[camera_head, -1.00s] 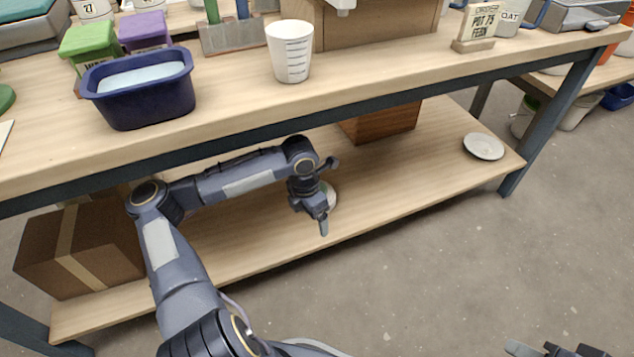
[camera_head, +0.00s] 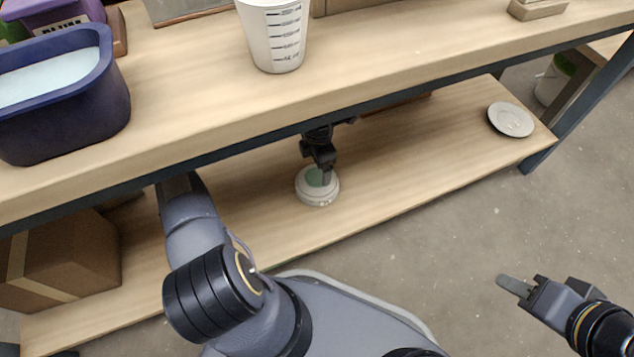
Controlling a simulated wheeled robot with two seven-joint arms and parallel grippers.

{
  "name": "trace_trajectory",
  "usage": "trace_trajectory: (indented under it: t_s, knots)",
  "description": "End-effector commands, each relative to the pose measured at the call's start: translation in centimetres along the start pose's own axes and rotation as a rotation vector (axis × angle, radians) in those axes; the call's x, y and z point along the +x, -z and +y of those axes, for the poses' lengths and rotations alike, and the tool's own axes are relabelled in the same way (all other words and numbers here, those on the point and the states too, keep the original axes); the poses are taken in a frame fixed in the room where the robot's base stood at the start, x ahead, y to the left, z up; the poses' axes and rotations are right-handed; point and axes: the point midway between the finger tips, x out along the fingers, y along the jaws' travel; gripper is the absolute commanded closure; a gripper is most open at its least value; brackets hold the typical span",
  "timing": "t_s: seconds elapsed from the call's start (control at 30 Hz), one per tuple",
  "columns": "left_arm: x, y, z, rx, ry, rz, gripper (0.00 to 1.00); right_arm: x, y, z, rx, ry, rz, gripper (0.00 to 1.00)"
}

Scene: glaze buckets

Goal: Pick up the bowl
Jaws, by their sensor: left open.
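A small white bowl (camera_head: 317,196) with a green inside stands on the lower shelf (camera_head: 400,175), near the middle of the view. My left gripper (camera_head: 323,178) reaches down from under the tabletop and is open at the bowl. Its fingertips overlap the bowl's rim and inside; whether they touch it, I cannot tell. The tabletop hides most of my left forearm. My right gripper (camera_head: 517,288) is over the floor at the lower right, away from the shelf. Its opening is not clear from this angle.
A white plate (camera_head: 510,119) lies at the right end of the lower shelf. A cardboard box (camera_head: 70,262) stands at its left end. The tabletop edge (camera_head: 400,82) overhangs, bearing a dark blue tub (camera_head: 75,120) and a measuring cup (camera_head: 275,35). The shelf around the bowl is clear.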

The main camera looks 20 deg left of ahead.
Motion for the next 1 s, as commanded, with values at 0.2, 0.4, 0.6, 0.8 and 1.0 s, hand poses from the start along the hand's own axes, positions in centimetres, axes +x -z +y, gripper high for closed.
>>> trace_trajectory:
  t_s: [0.2,0.4,0.6,0.8,1.0]
  knots:
    - [3.7,0.3,0.2,-0.001,0.001,0.001,0.14,2.3,-1.2,1.1,0.000,0.000,-0.001,0.64]
    - [4.5,0.2,0.2,-0.002,0.000,0.000,0.14,2.5,-1.2,1.1,0.000,0.000,0.000,0.64]
    - [4.4,0.2,0.2,-0.002,0.000,0.000,0.24,2.4,-1.2,1.1,0.000,0.000,0.000,0.64]
    - [4.5,0.2,0.2,-0.002,0.001,0.000,0.50,2.4,-1.2,1.1,0.000,0.000,0.000,0.64]
    - [4.5,0.3,0.2,-0.002,0.001,0.002,0.76,2.5,-1.2,1.1,0.000,0.000,0.000,0.64]
